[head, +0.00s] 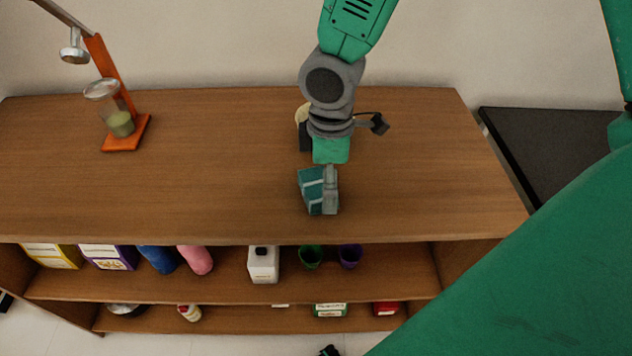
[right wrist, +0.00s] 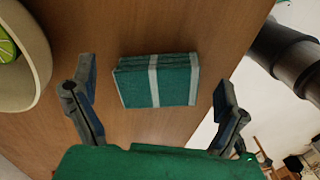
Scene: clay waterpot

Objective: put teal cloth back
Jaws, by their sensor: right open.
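The teal cloth (head: 310,190) is a folded block with pale stripes. It lies on the wooden tabletop near the front edge, right of the middle. My right gripper (head: 330,190) is just above it, seen edge-on and partly hiding its right side. In the right wrist view, the cloth (right wrist: 157,85) lies between the two spread fingers of my right gripper (right wrist: 155,80). A gap shows on both sides, so the gripper is open and apart from the cloth. My left gripper is not in view.
A cream-rimmed round container with something lime-green inside (right wrist: 38,60) stands close by in the right wrist view. An orange stand with a glass vessel (head: 125,135) is at the left. Shelves below hold a white bottle (head: 263,265) and two cups (head: 311,257). The left-middle tabletop is clear.

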